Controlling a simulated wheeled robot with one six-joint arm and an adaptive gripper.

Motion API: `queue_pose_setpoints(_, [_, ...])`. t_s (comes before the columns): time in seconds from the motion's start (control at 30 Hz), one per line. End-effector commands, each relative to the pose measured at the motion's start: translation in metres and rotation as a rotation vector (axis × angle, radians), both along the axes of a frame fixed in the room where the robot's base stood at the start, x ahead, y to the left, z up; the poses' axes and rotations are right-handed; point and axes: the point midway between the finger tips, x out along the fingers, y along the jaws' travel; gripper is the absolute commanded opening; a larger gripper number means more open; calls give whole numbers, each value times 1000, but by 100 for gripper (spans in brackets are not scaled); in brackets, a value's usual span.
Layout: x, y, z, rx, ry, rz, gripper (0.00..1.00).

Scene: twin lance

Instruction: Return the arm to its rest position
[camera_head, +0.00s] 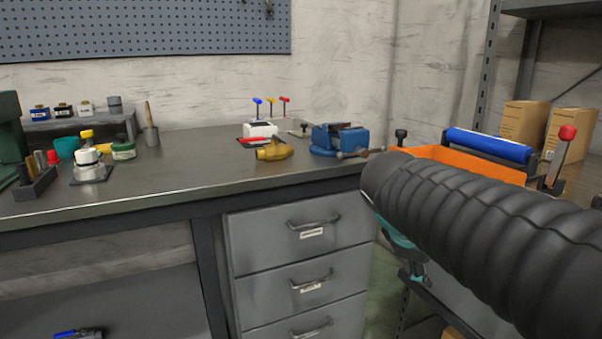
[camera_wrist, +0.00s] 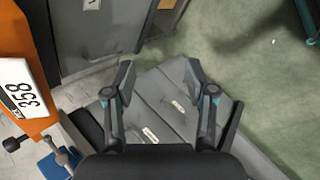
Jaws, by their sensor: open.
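My arm (camera_head: 490,235), black and ribbed, reaches in from the right edge of the head view, in front of the bench's right end. My gripper (camera_wrist: 160,78) shows in the wrist view with its two dark fingers spread apart and nothing between them. Beyond the fingers are grey drawer fronts with small labels (camera_wrist: 150,135) and the green floor. In the head view only teal and dark parts of the gripper (camera_head: 415,272) show below the arm; the rest is hidden behind it.
The workbench (camera_head: 200,175) carries a blue vise (camera_head: 335,138), a yellow brass valve (camera_head: 275,151) with a red handle and several bottles. An orange bin (camera_head: 450,160) with a blue roller (camera_head: 489,145) stands close behind my arm. Cardboard boxes (camera_head: 525,125) sit on the right shelf. Green floor (camera_wrist: 245,55) is open.

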Motion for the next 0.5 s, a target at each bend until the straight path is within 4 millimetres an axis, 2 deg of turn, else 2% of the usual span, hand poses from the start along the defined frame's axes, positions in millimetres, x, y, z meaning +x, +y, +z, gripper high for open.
queue_pose_setpoints(0.03, [-21,2,-11,85,-37,-59,55])
queue_pose_setpoints(0.2, [-76,20,-50,384,-152,-281,55])
queue_pose_setpoints(0.33, [-110,36,-76,592,-226,-454,55])
queue_pose_setpoints(0.5, [-135,52,-99,780,-287,-625,55])
